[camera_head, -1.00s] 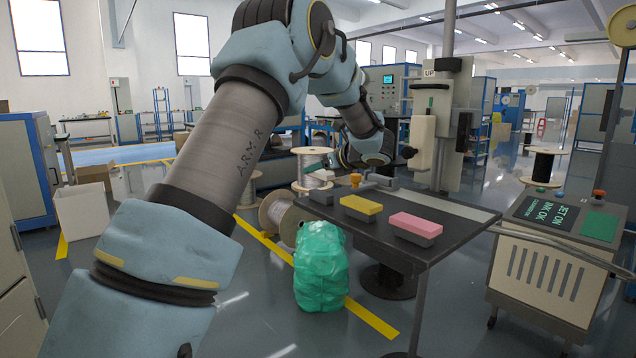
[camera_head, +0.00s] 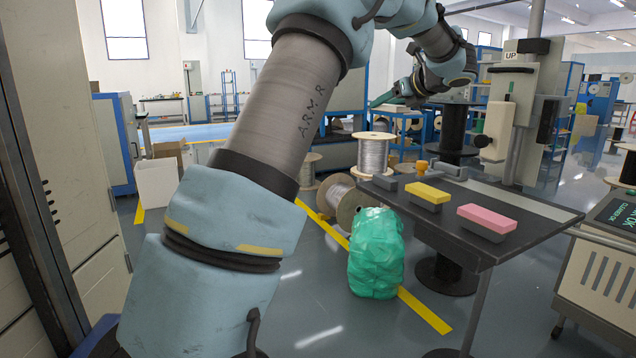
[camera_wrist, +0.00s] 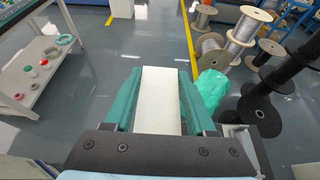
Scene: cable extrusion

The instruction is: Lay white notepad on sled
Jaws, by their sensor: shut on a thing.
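The white notepad (camera_wrist: 160,108) is a long white block in the wrist view. The teal fingers of my gripper (camera_wrist: 160,84) are shut on its two sides. In the head view my gripper (camera_head: 385,98) is raised beyond the table's far left corner, and the notepad cannot be made out there. On the dark table (camera_head: 440,235), a bare grey block (camera_head: 384,183), possibly the sled, lies at the left end. Beside it, a yellow pad (camera_head: 427,193) and a pink pad (camera_head: 487,219) each lie on a similar grey block.
A green wrapped bundle (camera_head: 376,254) stands on the floor by the table's left side. Wire spools (camera_head: 373,155) stand behind it. A tall grey machine column (camera_head: 535,110) rises behind the table, and a console (camera_head: 600,270) stands at right.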

